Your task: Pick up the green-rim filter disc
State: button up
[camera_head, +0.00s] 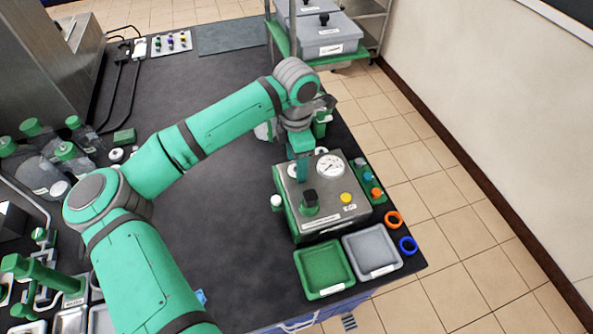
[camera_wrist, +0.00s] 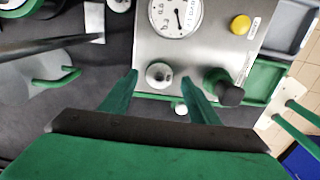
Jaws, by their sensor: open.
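I cannot make out a filter disc with a clear green rim in either view. My gripper (camera_head: 303,170) is over the left back part of a steel instrument box (camera_head: 338,210). In the wrist view my gripper (camera_wrist: 160,80) is open, with one green finger on each side of a round white-and-silver fitting (camera_wrist: 158,74) on the box top. I cannot tell whether the fingers touch it. An orange ring (camera_head: 393,220) and a blue ring (camera_head: 408,245) lie on the bench right of the box.
The box carries a gauge (camera_head: 330,165), yellow button (camera_head: 346,198) and black knob (camera_head: 310,195). A green tray (camera_head: 300,256) and grey tray (camera_head: 393,238) sit in front. Bottles (camera_head: 70,155) crowd the left; mid-bench is clear.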

jog(key=shift+w+f, duration=0.1)
jog(key=shift+f, duration=0.7)
jog(key=shift+c, duration=0.4)
jog(key=c, duration=0.9)
jog(key=shift+r, duration=0.15)
